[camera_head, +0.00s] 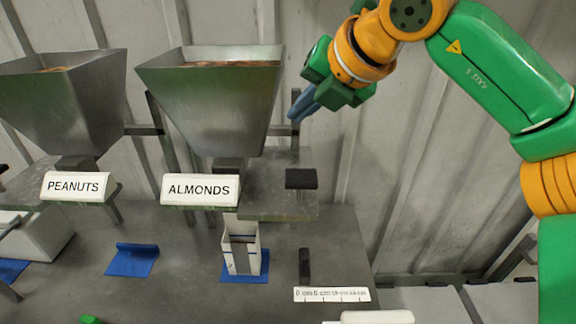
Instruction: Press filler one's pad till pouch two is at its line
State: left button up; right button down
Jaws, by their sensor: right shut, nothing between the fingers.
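A filler with a steel hopper (212,95) is labelled ALMONDS (200,190). A black pad (301,178) stands to the right of its spout, on a grey platform. My right gripper (298,114) is shut and empty, above the pad and beside the hopper, touching neither. My left gripper is out of view; a green piece, perhaps of my left arm, shows at the bottom edge. No filler number is readable.
A second filler labelled PEANUTS (76,186) stands to the left. An empty blue mat (132,259) lies between. A white ruler strip (332,295) and a small black post (304,266) are at the right of the table. A corrugated wall closes the back.

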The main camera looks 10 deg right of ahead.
jog(key=s+d, duration=0.1)
jog(key=s, duration=0.1)
jog(key=b, duration=0.8)
send_near(293, 170)
jog(key=x, duration=0.4)
jog(key=shift+w+a+f, duration=0.1)
jog(key=shift+w, duration=0.3)
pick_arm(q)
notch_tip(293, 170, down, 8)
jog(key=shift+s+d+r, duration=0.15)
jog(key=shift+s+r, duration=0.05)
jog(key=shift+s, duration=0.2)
pick_arm(e)
jog(key=shift+a, duration=0.1)
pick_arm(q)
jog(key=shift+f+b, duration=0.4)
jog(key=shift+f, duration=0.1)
pick_arm(e)
jog(key=shift+f, duration=0.35)
